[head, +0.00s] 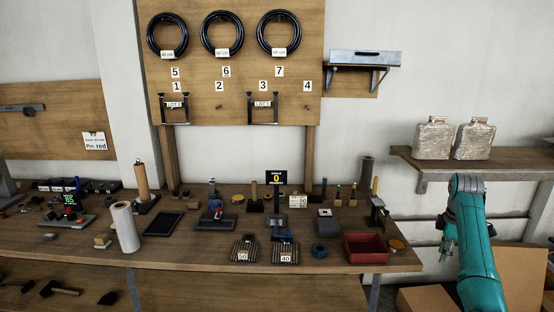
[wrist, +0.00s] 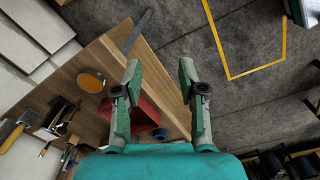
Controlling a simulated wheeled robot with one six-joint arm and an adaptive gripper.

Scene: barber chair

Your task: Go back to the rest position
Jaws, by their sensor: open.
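My gripper (head: 447,240) is at the right side of the head view, off the right end of the workbench (head: 250,260) and below the wall shelf. In the wrist view my gripper (wrist: 160,85) has its two green fingers spread apart, with nothing between them. Beyond the fingers the wrist view shows the bench end and the grey floor (wrist: 250,100). My teal arm rises from the lower right of the head view and bends down at its top.
A red bin (head: 365,248) and an orange disc (head: 397,244) sit near the bench's right end. Two wrapped packages (head: 434,138) stand on the wall shelf (head: 510,165). Cardboard boxes (head: 430,298) lie low beside my arm. Several tools and fixtures crowd the bench.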

